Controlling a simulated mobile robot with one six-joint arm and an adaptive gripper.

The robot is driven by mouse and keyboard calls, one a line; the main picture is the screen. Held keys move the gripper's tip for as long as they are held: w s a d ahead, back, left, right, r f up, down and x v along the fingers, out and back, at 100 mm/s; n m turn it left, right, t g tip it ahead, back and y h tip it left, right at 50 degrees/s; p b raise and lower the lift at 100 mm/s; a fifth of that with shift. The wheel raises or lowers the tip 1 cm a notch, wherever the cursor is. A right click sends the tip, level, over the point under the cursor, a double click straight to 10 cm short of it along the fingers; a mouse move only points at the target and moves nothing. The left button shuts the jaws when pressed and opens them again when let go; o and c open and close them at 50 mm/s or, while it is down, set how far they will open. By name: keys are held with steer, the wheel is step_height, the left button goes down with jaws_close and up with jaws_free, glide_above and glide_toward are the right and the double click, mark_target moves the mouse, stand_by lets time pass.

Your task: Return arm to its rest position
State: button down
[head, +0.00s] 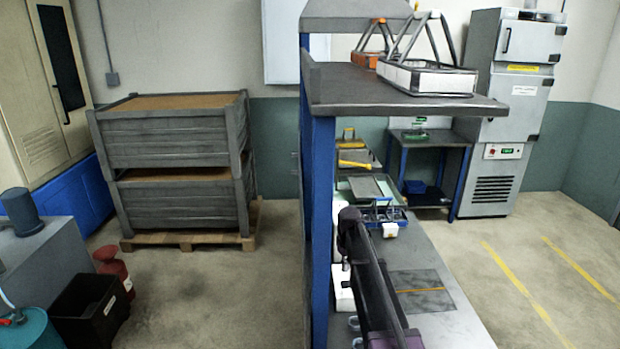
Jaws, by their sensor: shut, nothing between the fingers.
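My dark arm reaches from the bottom of the head view up along the left side of the grey bench (440,318), just right of a blue post (321,220). My gripper (346,265) hangs small and dark at the far end of the arm, close to the post. It is shut and holds nothing. Its fingertips are too small to make out in detail. The arm hides part of the bench behind it.
A grey shelf (400,97) above the bench carries a white-sided basket (428,78) and an orange one. Trays and a small white item (390,230) lie beyond the arm. Stacked crates (180,170) stand left; a tall grey cabinet (510,110) stands back right. Open floor lies right.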

steer(key=s+m, duration=0.5)
steer(key=s, duration=2.3)
steer(key=shift+s+d+f+m, duration=0.15)
steer(key=shift+s+d+m, duration=0.1)
steer(key=shift+d+m, duration=0.15)
